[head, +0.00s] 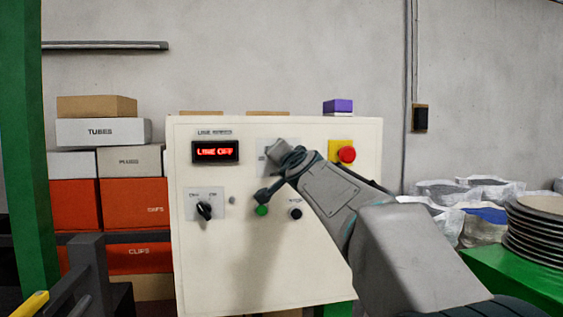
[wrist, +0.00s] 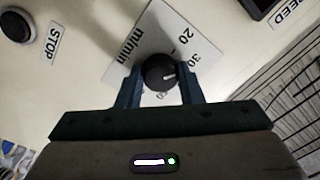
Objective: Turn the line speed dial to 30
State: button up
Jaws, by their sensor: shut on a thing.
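The line speed dial (wrist: 158,70) is a round black knob with a short white pointer mark. It sits on a pale scale plate (wrist: 120,66) printed with "m/min", "20" and "30". The pointer mark faces right in the wrist view, roughly toward the "30" side; its exact setting is hard to tell. My gripper (wrist: 161,76) is shut on the dial, with one blue finger on each side of it. In the head view, the plate (head: 264,143) shows partly behind my gripper (head: 277,152), which hides the dial.
The cream control panel (head: 225,265) carries a red display (head: 215,152) that seems to read "LINE OFF", a black selector switch (head: 204,210), a green button (head: 262,211), a black button (head: 296,214) and a red emergency button (head: 346,154). Boxes stand left, sacks right.

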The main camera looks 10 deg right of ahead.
jog(key=shift+m, duration=1.2)
jog(key=o, duration=1)
jog(key=s, duration=1.4)
jog(key=shift+d+f+b, duration=0.2)
jog(key=shift+f+b, duration=0.05)
jog(key=shift+b, duration=0.1)
jog(key=shift+w+f, duration=0.1)
